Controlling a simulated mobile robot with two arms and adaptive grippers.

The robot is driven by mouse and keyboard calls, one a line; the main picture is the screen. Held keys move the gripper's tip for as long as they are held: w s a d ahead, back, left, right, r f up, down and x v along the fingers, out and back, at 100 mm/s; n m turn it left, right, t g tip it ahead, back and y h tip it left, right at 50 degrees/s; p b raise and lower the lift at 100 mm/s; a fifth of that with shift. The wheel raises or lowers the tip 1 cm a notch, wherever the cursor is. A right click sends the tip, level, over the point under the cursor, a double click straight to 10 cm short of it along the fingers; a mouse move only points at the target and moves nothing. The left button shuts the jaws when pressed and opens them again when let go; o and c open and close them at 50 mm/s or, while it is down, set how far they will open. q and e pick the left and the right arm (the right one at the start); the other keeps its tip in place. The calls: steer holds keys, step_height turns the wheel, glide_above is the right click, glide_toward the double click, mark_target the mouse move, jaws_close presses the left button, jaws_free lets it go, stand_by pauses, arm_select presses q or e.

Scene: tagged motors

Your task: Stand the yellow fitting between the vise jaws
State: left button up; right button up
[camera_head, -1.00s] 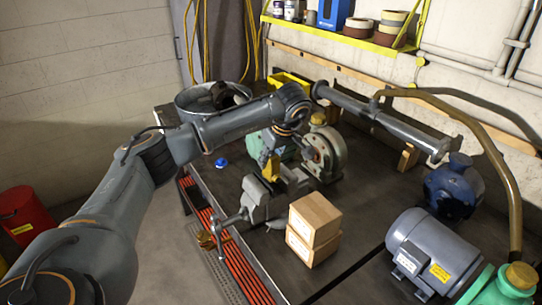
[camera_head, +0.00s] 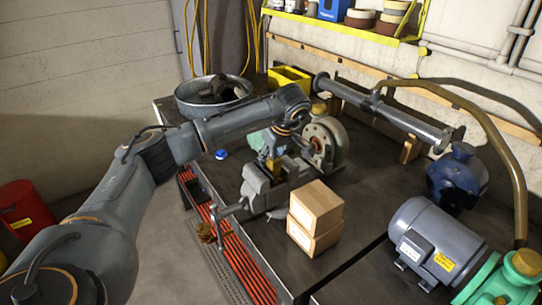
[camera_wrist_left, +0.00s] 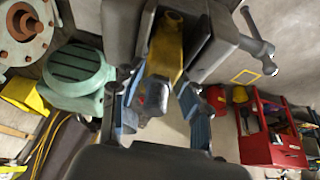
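The yellow fitting (camera_head: 274,166) is at the grey vise (camera_head: 256,188) on the bench, roughly upright between its jaws in the head view. My left gripper (camera_head: 270,154) is over the fitting, with a finger covering part of it. In the left wrist view, the fitting (camera_wrist_left: 166,45) shows between the spread fingers of my left gripper (camera_wrist_left: 155,112), beside the vise (camera_wrist_left: 225,50). Gaps show between the fingers and the fitting, so the gripper looks open. Where the fitting meets the jaws is hard to see. My right gripper is not in view.
Two stacked cardboard boxes (camera_head: 315,208) stand close right of the vise. A green flanged pump (camera_head: 325,142) stands just behind it. A grey motor (camera_head: 436,238) and a blue motor (camera_head: 458,180) are to the right. A metal tub (camera_head: 212,95) is at the back left.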

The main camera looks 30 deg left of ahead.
arm_select(q)
steer(key=shift+o, duration=0.4)
steer(key=shift+d+f, duration=0.1)
steer(key=shift+f, duration=0.75)
steer(key=shift+s+d, duration=0.1)
steer(key=v, duration=1.2)
steer(key=shift+w+r, duration=0.2)
steer(key=shift+r, duration=0.2)
steer(key=shift+a, duration=0.25)
